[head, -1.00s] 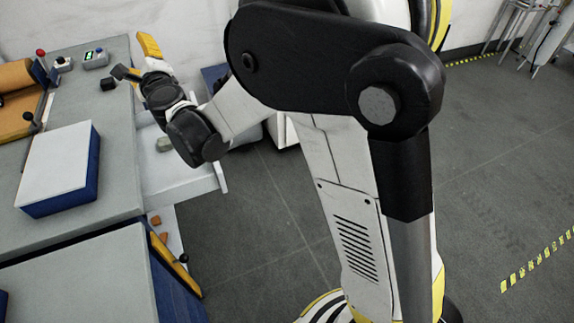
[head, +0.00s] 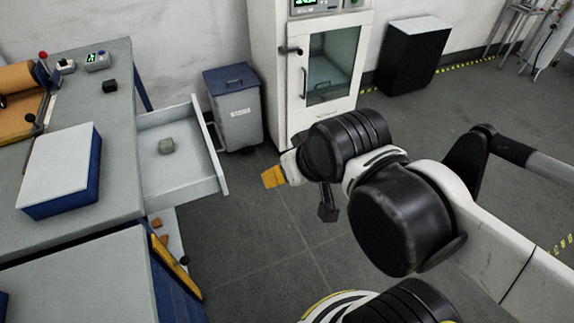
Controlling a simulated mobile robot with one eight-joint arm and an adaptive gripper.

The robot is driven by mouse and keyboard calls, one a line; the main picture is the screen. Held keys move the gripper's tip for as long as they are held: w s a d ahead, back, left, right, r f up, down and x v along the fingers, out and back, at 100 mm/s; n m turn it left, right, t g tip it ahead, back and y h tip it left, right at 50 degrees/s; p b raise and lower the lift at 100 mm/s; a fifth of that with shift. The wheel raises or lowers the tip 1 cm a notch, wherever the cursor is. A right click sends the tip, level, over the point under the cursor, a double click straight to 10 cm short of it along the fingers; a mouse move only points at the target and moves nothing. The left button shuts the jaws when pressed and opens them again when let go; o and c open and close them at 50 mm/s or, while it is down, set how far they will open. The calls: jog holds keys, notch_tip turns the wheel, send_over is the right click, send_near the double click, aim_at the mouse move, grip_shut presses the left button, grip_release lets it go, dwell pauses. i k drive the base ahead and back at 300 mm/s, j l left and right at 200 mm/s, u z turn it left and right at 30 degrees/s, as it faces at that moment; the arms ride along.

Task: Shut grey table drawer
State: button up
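The grey table (head: 118,110) stands at the left of the head view. Its white drawer (head: 190,182) is pulled out to the right, with a dark bar handle (head: 214,137) on its front. A small grey-green block (head: 166,146) lies inside the drawer. My gripper (head: 272,177) is to the right of the drawer front, apart from it, over the floor. Only a yellow part and a dark part of the gripper show, so I cannot tell whether it is open or shut.
A grey bin (head: 235,105) stands behind the drawer by the wall. A white cabinet (head: 288,75) with a glass door and a black cabinet (head: 412,58) stand at the back. A blue-and-white box (head: 60,170) lies on the table. The floor (head: 250,225) right of the drawer is clear.

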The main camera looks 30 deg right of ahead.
aim_at(188, 173)
jog(key=i+l+u, duration=0.1)
jog(key=l+u, duration=0.35)
jog(key=l, duration=0.3)
jog(key=l+u, duration=0.5)
jog(key=l, duration=0.3)
jog(key=i+u, duration=0.1)
jog(key=u, duration=0.25)
jog(key=i+j+u, duration=0.1)
jog(key=u, duration=0.25)
